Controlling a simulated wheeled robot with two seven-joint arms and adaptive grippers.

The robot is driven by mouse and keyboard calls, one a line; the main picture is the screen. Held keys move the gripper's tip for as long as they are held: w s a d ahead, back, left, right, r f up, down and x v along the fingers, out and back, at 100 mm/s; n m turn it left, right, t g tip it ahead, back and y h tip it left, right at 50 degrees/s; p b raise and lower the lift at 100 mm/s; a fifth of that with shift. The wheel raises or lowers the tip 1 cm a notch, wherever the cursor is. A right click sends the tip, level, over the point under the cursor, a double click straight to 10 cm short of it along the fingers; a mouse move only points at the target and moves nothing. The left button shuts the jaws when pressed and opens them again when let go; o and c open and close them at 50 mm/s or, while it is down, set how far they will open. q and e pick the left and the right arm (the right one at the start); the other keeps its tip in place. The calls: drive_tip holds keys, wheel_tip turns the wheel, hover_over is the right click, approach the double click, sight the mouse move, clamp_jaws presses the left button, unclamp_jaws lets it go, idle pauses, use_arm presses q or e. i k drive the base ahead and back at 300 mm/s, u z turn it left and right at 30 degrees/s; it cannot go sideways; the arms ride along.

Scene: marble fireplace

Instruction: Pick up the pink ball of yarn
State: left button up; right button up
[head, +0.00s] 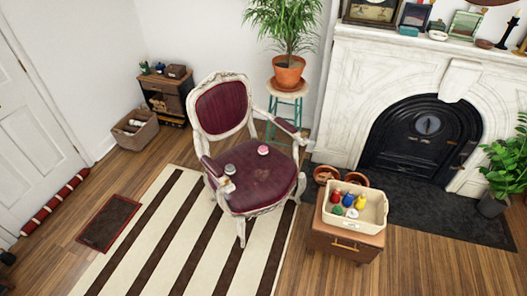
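The pink ball of yarn (263,149) lies on the dark red seat of a white-framed armchair (262,184), toward the back of the seat. A grey ball (230,169), which looks like yarn too, lies on the same seat to its left and nearer the front. The two balls are apart. Neither of my grippers can be made out in the head view.
The chair stands on a striped rug (150,240). A small wooden cabinet (345,246) bearing a cream bin (372,219) of colourful items stands right of it. Behind are a plant stand (285,92) and fireplace (350,100). Floor at lower right is clear.

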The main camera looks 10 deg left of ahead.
sight(262, 149)
drive_tip(key=z, duration=0.05)
drive_tip(key=i, duration=1.35)
drive_tip(key=u, duration=0.75)
drive_tip(key=i, duration=0.3)
drive_tip(key=u, duration=0.1)
